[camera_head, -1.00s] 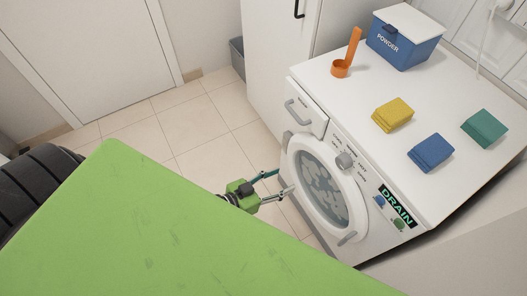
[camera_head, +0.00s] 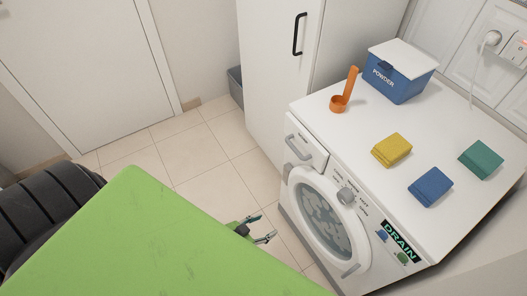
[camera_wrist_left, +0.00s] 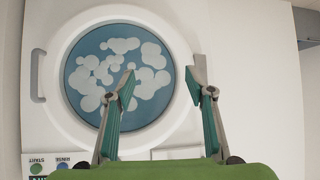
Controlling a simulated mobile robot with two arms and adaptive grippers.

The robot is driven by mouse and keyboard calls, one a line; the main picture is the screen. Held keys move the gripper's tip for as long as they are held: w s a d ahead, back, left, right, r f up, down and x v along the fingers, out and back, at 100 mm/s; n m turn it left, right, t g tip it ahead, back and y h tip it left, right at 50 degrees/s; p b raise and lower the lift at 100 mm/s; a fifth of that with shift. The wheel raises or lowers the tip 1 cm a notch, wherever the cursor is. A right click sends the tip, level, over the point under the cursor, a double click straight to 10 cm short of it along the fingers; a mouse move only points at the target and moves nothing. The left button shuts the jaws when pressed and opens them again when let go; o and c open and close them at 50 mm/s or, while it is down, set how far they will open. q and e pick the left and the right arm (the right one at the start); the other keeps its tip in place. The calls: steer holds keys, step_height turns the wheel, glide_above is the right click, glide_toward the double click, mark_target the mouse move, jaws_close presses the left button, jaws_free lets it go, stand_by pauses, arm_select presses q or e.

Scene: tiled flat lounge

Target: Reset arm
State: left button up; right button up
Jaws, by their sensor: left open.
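My left gripper (camera_head: 269,228) is open and empty in the head view, just left of the washing machine (camera_head: 295,195) and apart from it. It also shows in the left wrist view (camera_wrist_left: 163,75), with its two fingers spread in front of the machine's round door (camera_wrist_left: 70,125). The door looks shut, with foam behind the glass. My right gripper is in neither view. My green body part hides the lower left of the head view.
On the machine's top are an orange scoop (camera_head: 338,103), a blue powder box (camera_head: 398,86), and yellow (camera_head: 391,150), blue (camera_head: 430,187) and green (camera_head: 481,160) folded cloths. A tall white cabinet (camera_head: 275,65) stands behind. Tiled floor (camera_head: 190,150) is clear on the left.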

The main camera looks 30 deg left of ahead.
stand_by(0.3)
arm_select(q)
steer(key=s+f+g+y, duration=0.1)
steer(key=s+f+g, duration=0.2)
steer(key=s+f, duration=0.3)
steer(key=s+a+f+g+y, duration=0.1)
steer(key=s+f+g, duration=0.2)
steer(key=s, duration=1.1)
steer(key=s+a+f+g+y, duration=0.1)
steer(key=s+f+g, duration=0.2)
steer(key=s+f, duration=0.6)
steer(key=shift+s+f+n, duration=0.25)
steer(key=shift+s+n, duration=0.05)
steer(key=shift+s, duration=0.1)
steer(key=shift+w+d, duration=0.15)
steer(key=shift+w, duration=0.05)
